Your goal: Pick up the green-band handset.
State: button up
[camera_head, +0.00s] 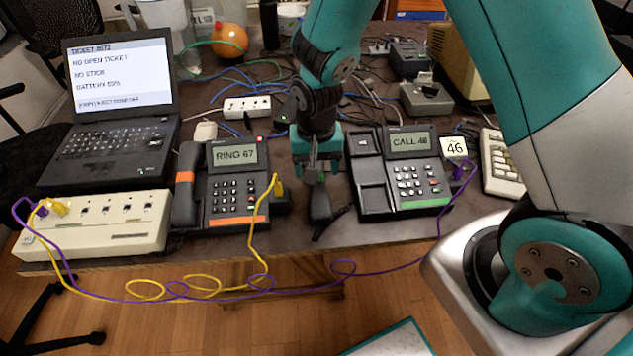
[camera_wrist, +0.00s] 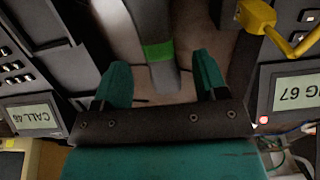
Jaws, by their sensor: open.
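The green-band handset (camera_head: 320,204) is dark and lies on the table between the two desk phones. In the wrist view the handset (camera_wrist: 150,20) shows as a grey bar with a green band, running between my fingers. My gripper (camera_head: 318,172) points down over the handset and hides part of it, including the band, in the head view. In the wrist view my gripper (camera_wrist: 161,70) is open, one finger on each side of the handset, with gaps visible. The phone reading "CALL 46" (camera_head: 408,195) has a green strip and an empty cradle.
The phone reading "RING 67" (camera_head: 236,185) stands close on the left with its orange-band handset (camera_head: 185,185) in place. A yellow cable (camera_head: 262,225) plugs into its right side. A purple cable (camera_head: 390,268) hangs along the front edge. A laptop (camera_head: 115,110) and white port box (camera_head: 95,225) stand left.

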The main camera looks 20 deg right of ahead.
notch_tip(320, 180, down, 4)
jog(key=shift+s+f, duration=0.1)
jog(key=c, duration=1.2)
jog(key=shift+o, duration=0.2)
